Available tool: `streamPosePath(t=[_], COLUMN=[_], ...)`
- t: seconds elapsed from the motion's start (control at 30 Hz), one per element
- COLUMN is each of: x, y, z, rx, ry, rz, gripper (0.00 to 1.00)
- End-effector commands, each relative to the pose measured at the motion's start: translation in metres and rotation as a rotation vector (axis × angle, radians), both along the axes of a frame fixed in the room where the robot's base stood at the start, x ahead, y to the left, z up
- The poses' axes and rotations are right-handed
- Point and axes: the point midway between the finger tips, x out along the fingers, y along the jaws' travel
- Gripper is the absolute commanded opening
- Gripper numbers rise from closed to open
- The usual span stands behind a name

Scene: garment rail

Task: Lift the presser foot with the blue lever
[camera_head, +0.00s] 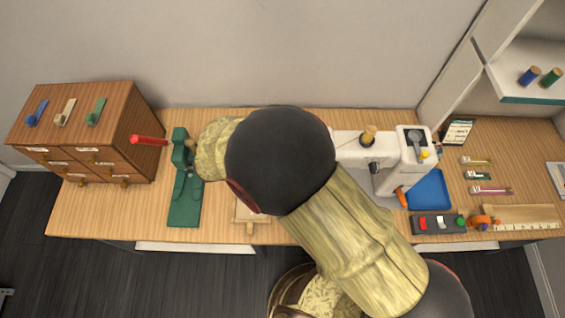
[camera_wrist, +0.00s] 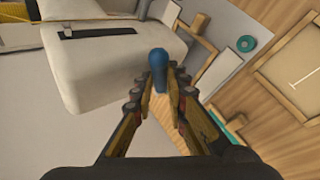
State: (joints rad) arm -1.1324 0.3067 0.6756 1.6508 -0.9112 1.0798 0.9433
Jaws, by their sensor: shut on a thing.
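The blue lever (camera_wrist: 157,62) shows in the wrist view as an upright-looking rounded blue knob. My gripper (camera_wrist: 158,80) has its two fingers closed around it, one on each side. The white sewing machine (camera_head: 350,148) stands on the table right of centre in the head view, partly covered by my arm. Its pale body (camera_wrist: 110,60) fills the upper left of the wrist view. My gripper and the blue lever are hidden behind my arm in the head view. I cannot make out the presser foot in either view.
A wooden drawer cabinet (camera_head: 140,110), a green press (camera_head: 185,205) with a red handle (camera_head: 149,140) stand left. A blue tray (camera_head: 430,190), a dark box with buttons (camera_head: 437,225) and a ruler (camera_head: 520,226) lie right. A wooden frame (camera_wrist: 210,50) is beside the machine.

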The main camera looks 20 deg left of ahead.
Motion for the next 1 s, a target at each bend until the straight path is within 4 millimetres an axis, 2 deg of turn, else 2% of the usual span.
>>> streamPosePath(t=[0.3, 0.83, 0.87, 1.0], x=[0.0056, 0.0062, 0.0062, 0.0061], y=[0.0027, 0.0032, 0.0032, 0.0027], z=[0.0066, 0.0067, 0.0067, 0.0066], rx=[-0.034, -0.042, -0.042, -0.042], ry=[0.113, 0.135, 0.135, 0.135], rz=[0.000, 0.002, 0.002, 0.002], gripper=[0.00, 0.00, 0.15, 0.23])
